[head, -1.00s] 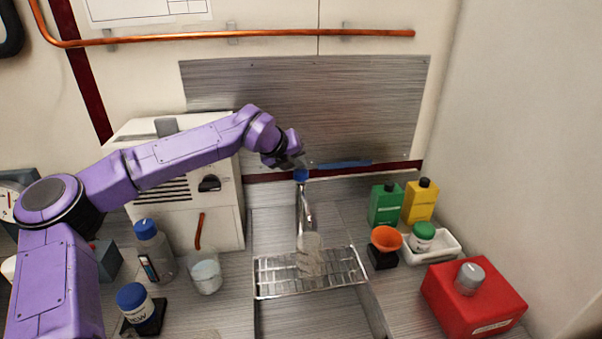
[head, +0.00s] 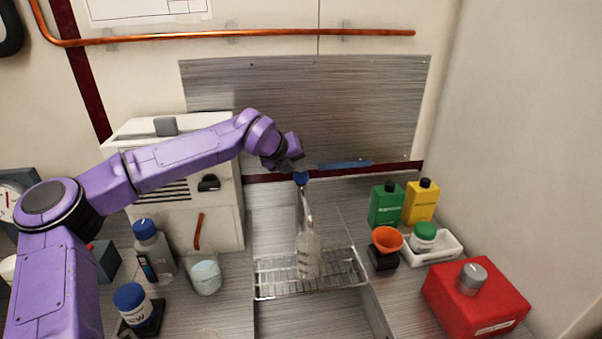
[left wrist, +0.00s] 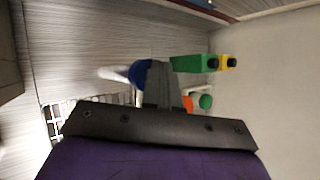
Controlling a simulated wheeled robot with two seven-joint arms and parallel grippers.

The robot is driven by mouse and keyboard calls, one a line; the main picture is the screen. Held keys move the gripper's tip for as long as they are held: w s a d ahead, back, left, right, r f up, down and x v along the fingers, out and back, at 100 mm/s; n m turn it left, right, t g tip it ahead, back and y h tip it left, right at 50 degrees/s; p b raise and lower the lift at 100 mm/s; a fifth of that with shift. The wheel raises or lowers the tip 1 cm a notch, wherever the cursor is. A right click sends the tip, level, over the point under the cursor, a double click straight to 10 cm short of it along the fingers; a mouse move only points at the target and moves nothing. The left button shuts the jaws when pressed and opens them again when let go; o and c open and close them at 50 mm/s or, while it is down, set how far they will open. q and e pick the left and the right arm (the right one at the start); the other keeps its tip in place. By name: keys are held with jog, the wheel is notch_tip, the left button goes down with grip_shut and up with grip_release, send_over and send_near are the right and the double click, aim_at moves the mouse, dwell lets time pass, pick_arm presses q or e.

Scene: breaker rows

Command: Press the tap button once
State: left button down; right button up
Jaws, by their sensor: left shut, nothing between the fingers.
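The tap (head: 306,205) stands at the back of the sink, with a round blue button (head: 301,178) on top. Something pale and translucent, like running water or a clear vessel, shows under its spout above the wire rack (head: 310,272). My left gripper (head: 299,164) is shut and empty, its fingertips right at the top of the blue button. In the left wrist view, the closed fingers (left wrist: 160,85) overlap the blue button (left wrist: 138,72); whether they touch it I cannot tell for sure. My right gripper is not in view.
Right of the sink are a green bottle (head: 385,205), a yellow bottle (head: 421,201), an orange funnel (head: 386,239), a white tray (head: 448,247) and a red box (head: 476,307). A blue-capped bottle (head: 152,250) and a beaker (head: 206,277) stand left, before a white machine (head: 220,218).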

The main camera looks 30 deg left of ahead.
aim_at(298, 175)
pick_arm(q)
jog(key=shift+f+b, duration=0.3)
jog(key=shift+f, duration=0.2)
dwell(0.4)
jog(key=shift+r+p, duration=0.9)
jog(key=shift+r, duration=0.5)
notch_tip(298, 175, up, 5)
jog(key=p, duration=0.3)
